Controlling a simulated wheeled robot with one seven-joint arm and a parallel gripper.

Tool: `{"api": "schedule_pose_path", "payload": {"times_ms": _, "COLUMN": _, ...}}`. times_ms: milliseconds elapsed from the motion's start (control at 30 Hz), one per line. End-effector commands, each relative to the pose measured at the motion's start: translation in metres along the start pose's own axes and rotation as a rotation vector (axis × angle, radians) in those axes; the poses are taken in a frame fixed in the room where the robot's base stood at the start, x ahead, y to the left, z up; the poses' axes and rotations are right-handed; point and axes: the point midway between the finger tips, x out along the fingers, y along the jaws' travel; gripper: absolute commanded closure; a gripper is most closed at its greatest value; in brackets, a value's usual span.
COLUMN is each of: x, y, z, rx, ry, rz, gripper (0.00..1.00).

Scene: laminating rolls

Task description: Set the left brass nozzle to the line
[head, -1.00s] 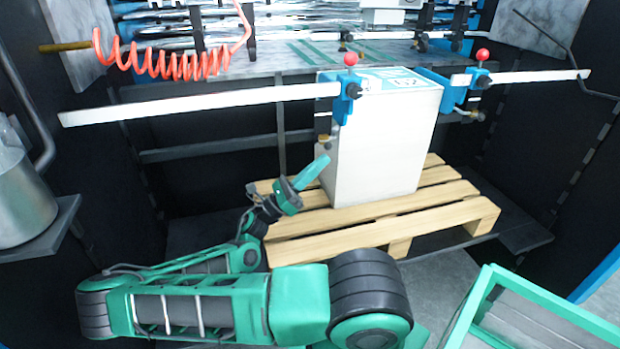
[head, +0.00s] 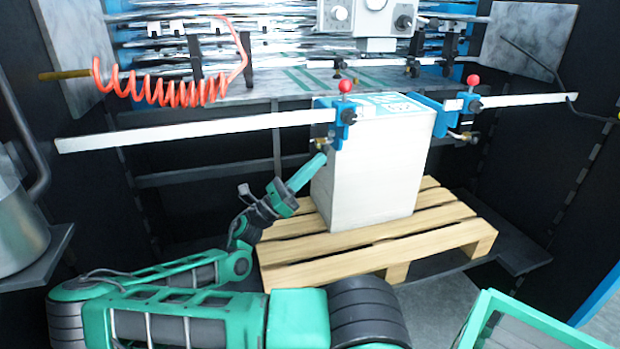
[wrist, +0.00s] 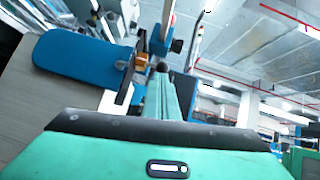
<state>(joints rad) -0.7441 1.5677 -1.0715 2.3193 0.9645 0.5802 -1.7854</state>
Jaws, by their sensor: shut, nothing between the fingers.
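The left brass nozzle (head: 322,144) sits under the left blue clamp (head: 345,112) on the long white bar (head: 200,130). It is small and partly hidden by my fingertips in the head view. In the wrist view a brass-coloured piece (wrist: 140,59) shows by the blue bracket, just left of my fingertips. My gripper (head: 318,161) is shut and empty, its green fingers pointing up right to just below the nozzle. The wrist view shows the fingers (wrist: 163,72) together; I cannot tell whether they touch the nozzle. I cannot make out a line mark.
A white box (head: 375,175) stands on a wooden pallet (head: 430,225) right beside my fingers. A second clamp with a red knob (head: 473,80) is on the right bar. A coiled red hose (head: 165,92) hangs at the upper left. A metal pot (head: 20,235) is at the left.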

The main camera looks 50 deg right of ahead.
Motion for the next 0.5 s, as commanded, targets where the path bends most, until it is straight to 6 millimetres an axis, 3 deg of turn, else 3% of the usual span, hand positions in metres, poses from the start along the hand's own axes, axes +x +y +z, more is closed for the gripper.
{"api": "schedule_pose_path", "payload": {"times_ms": 500, "x": -0.004, "y": 0.001, "z": -0.0066, "rx": -0.004, "ry": 0.0, "rz": -0.001, "gripper": 1.0}}
